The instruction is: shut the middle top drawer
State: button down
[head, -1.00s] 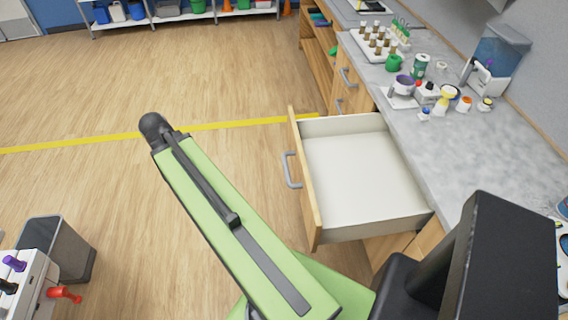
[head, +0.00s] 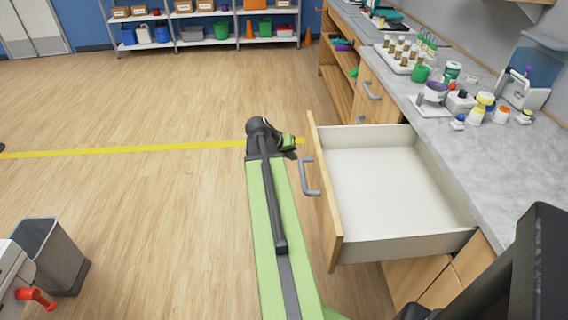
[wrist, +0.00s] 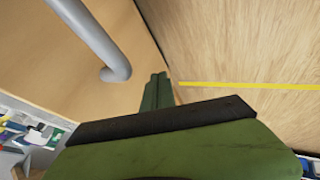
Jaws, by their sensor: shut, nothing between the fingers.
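The open drawer (head: 395,185) has a wooden front (head: 325,195) and a white, empty inside. It sticks out to the left from under the grey counter. Its grey handle (head: 309,177) is on the front's left face; the handle also shows large in the wrist view (wrist: 95,40). My gripper (head: 299,141) is shut and empty, just left of the drawer front's far end. In the wrist view the green fingers (wrist: 158,90) lie close beside the wooden front, past the handle's end. I cannot tell whether they touch it.
The counter (head: 490,150) holds a tray of brown vials (head: 402,57), a green mug (head: 420,74) and small bottles. Another handled front (head: 371,90) lies beyond the drawer. A grey bin (head: 50,255) stands at lower left.

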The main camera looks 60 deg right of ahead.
jog(key=shift+s+d+f, duration=0.25)
jog(key=shift+s+d, duration=0.3)
jog(key=shift+d, duration=0.1)
jog(key=shift+s+d+f, duration=0.3)
jog(key=shift+s+d, duration=0.25)
jog(key=shift+d, duration=0.05)
jog(key=shift+s+d+f, duration=0.25)
jog(key=shift+s+d, duration=0.3)
jog(key=shift+d, duration=0.1)
